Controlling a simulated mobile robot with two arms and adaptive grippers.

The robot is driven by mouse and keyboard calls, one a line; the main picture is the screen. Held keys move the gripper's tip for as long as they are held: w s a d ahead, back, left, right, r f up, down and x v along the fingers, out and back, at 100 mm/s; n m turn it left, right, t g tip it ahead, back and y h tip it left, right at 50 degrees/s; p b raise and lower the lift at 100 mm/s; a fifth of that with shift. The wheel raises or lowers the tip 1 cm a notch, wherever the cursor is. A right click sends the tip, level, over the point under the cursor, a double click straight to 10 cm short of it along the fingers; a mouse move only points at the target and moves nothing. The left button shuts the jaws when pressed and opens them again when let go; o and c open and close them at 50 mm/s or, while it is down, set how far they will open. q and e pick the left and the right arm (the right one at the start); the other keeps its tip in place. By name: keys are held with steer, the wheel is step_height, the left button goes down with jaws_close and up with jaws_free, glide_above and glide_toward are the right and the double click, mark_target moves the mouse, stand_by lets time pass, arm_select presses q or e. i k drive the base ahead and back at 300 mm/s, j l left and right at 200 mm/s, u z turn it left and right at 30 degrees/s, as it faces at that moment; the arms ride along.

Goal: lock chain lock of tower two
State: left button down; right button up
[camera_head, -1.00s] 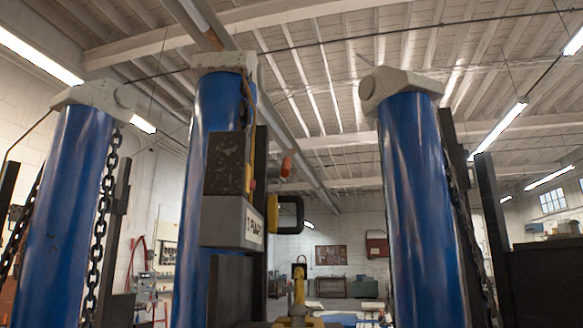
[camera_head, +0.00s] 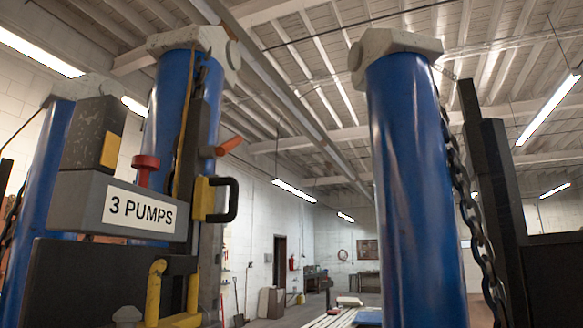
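Blue towers with pale grey heads stand in front of me. One blue tower (camera_head: 410,190) stands right of centre. A dark chain (camera_head: 470,225) hangs along its right side. Another blue tower (camera_head: 167,107) stands left of centre, partly hidden behind a grey box labelled "3 PUMPS" (camera_head: 92,205). A third blue tower (camera_head: 40,180) is at the far left, partly covered by the same box. No number marks tower two, and I cannot make out a chain lock for certain. Neither of my grippers shows in this view.
The box carries a red knob (camera_head: 146,168). A black handle on a yellow mount (camera_head: 205,199) and an orange lever (camera_head: 229,145) are beside it. Yellow bent tubes (camera_head: 154,293) stand below. A dark upright (camera_head: 493,200) is at the right. Open floor shows between the towers.

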mark_target(210, 152)
steer(key=i+l, duration=0.15)
steer(key=l, duration=0.25)
steer(key=i+l+u, duration=0.1)
steer(key=l, duration=0.3)
steer(key=i+l, duration=0.15)
steer(key=l, duration=0.3)
